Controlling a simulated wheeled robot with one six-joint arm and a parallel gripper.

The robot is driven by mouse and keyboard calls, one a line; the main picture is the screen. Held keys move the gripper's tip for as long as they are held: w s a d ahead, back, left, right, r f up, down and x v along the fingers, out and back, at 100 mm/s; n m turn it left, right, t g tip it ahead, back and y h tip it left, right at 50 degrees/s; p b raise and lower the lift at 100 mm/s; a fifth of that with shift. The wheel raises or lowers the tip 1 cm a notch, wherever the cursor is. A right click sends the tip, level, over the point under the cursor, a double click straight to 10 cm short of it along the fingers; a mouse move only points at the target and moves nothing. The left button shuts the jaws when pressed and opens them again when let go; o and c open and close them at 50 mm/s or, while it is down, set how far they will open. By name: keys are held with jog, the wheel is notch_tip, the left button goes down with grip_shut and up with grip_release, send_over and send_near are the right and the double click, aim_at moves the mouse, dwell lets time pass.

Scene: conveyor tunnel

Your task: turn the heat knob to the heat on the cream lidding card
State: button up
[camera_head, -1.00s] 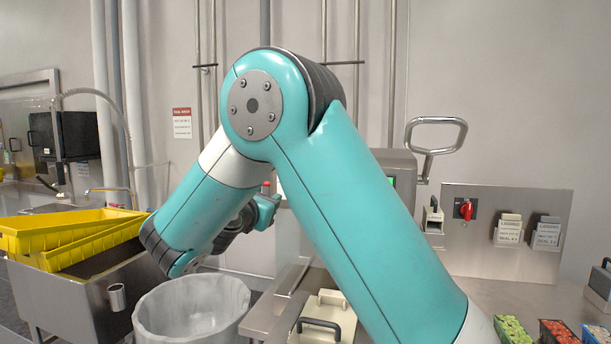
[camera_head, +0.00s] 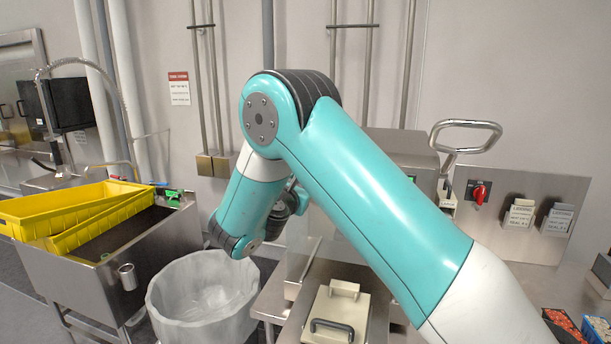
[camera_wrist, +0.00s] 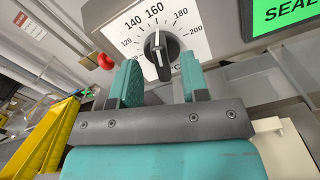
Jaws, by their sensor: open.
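The black heat knob (camera_wrist: 161,54) sits on a white dial plate (camera_wrist: 192,20) marked from 120 to 200 in the wrist view. Its white pointer line stands close to upright, towards the 160 mark. My gripper (camera_wrist: 161,78) is open, with its teal fingers on either side just below the knob and nothing between them. I cannot tell whether a finger touches the knob. Two lidding cards, left (camera_head: 520,214) and right (camera_head: 558,217), stand in holders on the steel panel. In the head view my arm hides the knob and gripper.
A green screen (camera_wrist: 283,8) is right of the dial, and a red button (camera_wrist: 105,61) is at its left. A red rotary switch (camera_head: 480,192) is on the steel panel. A grey bin (camera_head: 203,290), yellow trays (camera_head: 70,210) and a cream handled box (camera_head: 335,316) stand lower.

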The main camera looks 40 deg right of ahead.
jog(key=shift+w+d, duration=0.35)
jog(key=shift+d, duration=0.2)
grip_shut()
jog(key=m+b, duration=0.2)
jog(key=m, duration=0.1)
jog(key=shift+s+d+m, duration=0.1)
jog(key=shift+m, duration=0.2)
grip_release()
